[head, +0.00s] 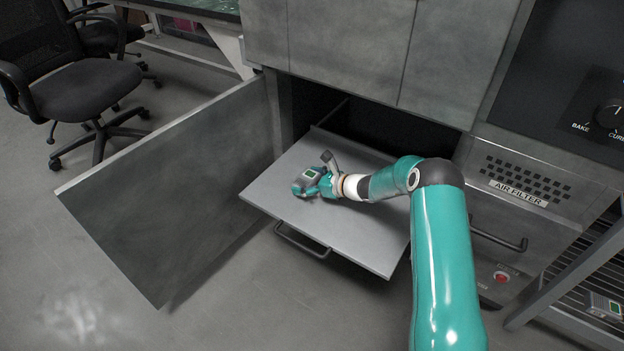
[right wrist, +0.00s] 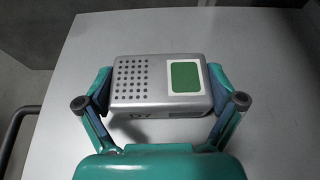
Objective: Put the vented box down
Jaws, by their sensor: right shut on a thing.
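The vented box (right wrist: 150,85) is silver, with a grid of small holes and a green square on its top face and dark marks on its side. In the head view the box (head: 303,186) is small, over the left part of a pulled-out grey tray (head: 350,225). My right gripper (right wrist: 158,92) is shut on the box, one finger at each end. In the head view my right gripper (head: 312,184) partly hides the box. I cannot tell whether the box touches the tray surface. My left gripper is not in view.
An open cabinet door (head: 180,190) stands left of the tray. A handle (head: 302,241) is on the tray's front. Another device (head: 604,305) sits on a rack at the lower right. Chairs (head: 75,85) stand at the upper left. The tray's right part is bare.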

